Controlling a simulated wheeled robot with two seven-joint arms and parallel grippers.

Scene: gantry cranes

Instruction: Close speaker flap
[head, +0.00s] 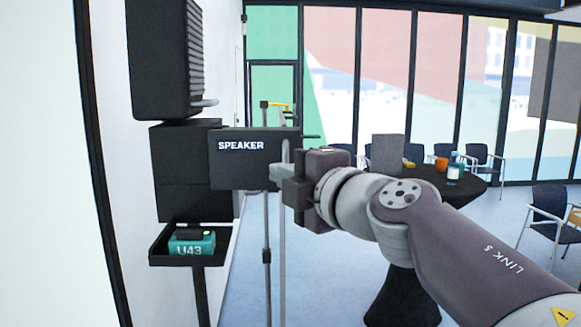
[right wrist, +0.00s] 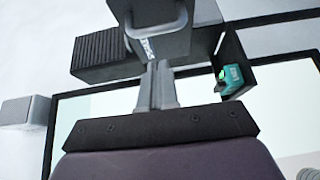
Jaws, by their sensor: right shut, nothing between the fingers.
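The speaker flap (head: 235,172) is a dark panel with white SPEAKER lettering. It stands out to the right from a black box (head: 180,170) on the wall, so it looks open. My right gripper (head: 283,172) is at the flap's right end, with its fingers shut and nothing held. In the right wrist view, the closed fingers (right wrist: 157,85) point at a dark panel (right wrist: 165,40) with part of the lettering showing. I cannot tell whether they touch it. My left gripper is not in view.
A black ribbed unit (head: 160,60) hangs above the box. A small black tray (head: 160,257) below holds a teal U43 device (head: 192,244). Thin stands (head: 266,240) rise behind the flap. A round dark table (head: 440,180) and several chairs stand at the right.

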